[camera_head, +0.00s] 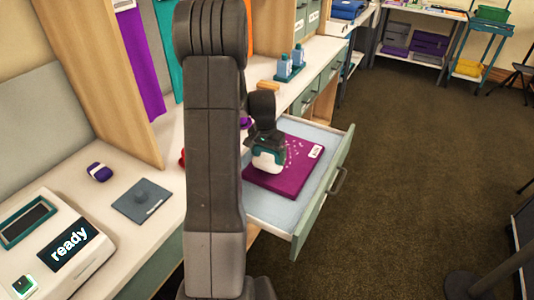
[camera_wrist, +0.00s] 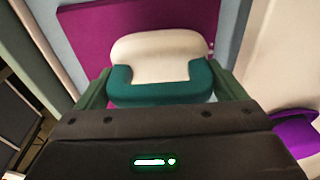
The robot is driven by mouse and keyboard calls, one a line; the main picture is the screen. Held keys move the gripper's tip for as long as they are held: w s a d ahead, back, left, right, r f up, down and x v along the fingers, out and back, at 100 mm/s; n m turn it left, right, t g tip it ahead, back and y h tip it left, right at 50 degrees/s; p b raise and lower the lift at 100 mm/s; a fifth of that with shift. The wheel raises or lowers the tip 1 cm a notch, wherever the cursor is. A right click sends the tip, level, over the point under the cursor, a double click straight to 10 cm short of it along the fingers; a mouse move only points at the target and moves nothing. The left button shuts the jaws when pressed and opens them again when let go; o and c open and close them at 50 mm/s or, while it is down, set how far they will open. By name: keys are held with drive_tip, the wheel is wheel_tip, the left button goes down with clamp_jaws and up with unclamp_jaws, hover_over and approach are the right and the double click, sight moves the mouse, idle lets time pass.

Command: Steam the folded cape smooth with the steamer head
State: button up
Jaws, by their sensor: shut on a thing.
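The folded cape (camera_head: 295,182) is a flat magenta-purple bundle with a pale speckled pattern and a white label. It lies in an open drawer (camera_head: 322,210) with a pale blue lining. My gripper (camera_head: 267,154) is over the left part of the cape, shut on the steamer head (camera_head: 269,162), which is white with a teal band. In the wrist view the steamer head (camera_wrist: 160,48) sits between my fingers, with the cape (camera_wrist: 88,35) beyond it. I cannot tell whether the steamer head touches the cape. My arm hides part of the counter and drawer.
A white device reading "ready" (camera_head: 72,250), a grey-blue plate (camera_head: 143,201) and a small purple object (camera_head: 99,171) are on the counter at left. Blue bottles on a teal tray (camera_head: 291,72) stand behind the drawer. The floor to the right is mostly clear.

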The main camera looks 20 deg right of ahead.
drive_tip(key=shift+w+d+p, duration=0.7)
drive_tip(key=shift+w+d, duration=1.3)
drive_tip(key=shift+d, duration=0.35)
drive_tip(key=shift+w+d+p, duration=0.7)
drive_tip(key=shift+w+d, duration=1.35)
drive_tip(key=shift+d, duration=0.35)
drive_tip(key=shift+w+d+p, duration=0.7)
drive_tip(key=shift+w+d, duration=1.3)
drive_tip(key=shift+d, duration=0.35)
wheel_tip(320, 180, up, 15)
drive_tip(key=p, duration=0.8)
